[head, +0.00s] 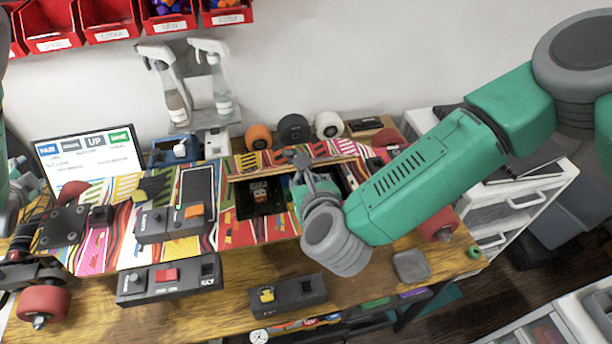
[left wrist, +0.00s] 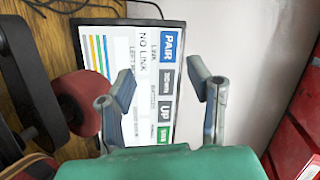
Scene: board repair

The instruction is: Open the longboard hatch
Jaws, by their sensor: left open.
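The longboard (head: 235,236) lies across the workbench with its striped deck up. Near its middle is a dark opening with small parts inside (head: 260,192). Behind the opening a striped panel (head: 340,149), apparently the hatch lid, stands tilted up with its wooden edge toward me. My right gripper (head: 303,168) reaches over the opening in front of the panel; its wrist hides part of it, and I cannot tell whether the fingers touch the panel. My left gripper (left wrist: 158,80) is open and empty in the left wrist view, in front of the screen (left wrist: 145,90).
A control box (head: 168,280) and another dark box (head: 288,296) sit at the bench front. Loose wheels (head: 293,128) and spray bottles (head: 215,80) stand behind the board. Red bins (head: 110,22) hang above. A white drawer cabinet (head: 515,205) is at right.

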